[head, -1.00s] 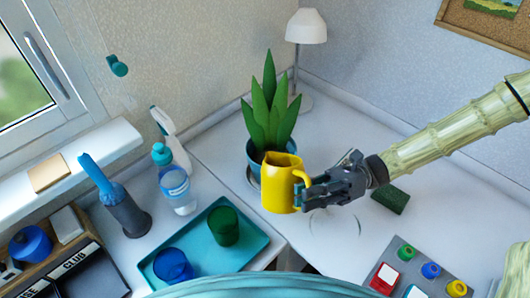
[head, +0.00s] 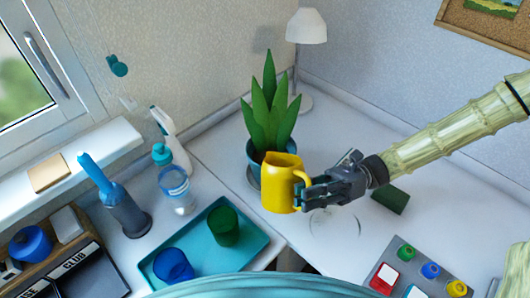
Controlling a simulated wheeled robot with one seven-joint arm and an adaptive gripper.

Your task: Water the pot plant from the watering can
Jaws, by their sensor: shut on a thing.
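The yellow watering can (head: 280,185) is held up in front of the pot plant, nearly upright. My gripper (head: 306,194) is shut on its handle at the right side. The pot plant (head: 269,115) has tall green leaves and stands in a blue pot (head: 254,157) on the white counter. The can hides the lower right part of the pot. The can's spout and any water in it cannot be made out.
A teal tray (head: 262,243) with a green cup (head: 224,226) and a blue cup (head: 173,265) lies at front left. A water bottle (head: 177,187) and spray bottle (head: 172,140) stand left of the plant. A white lamp (head: 307,27) stands behind. A dark green sponge (head: 390,199) lies right.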

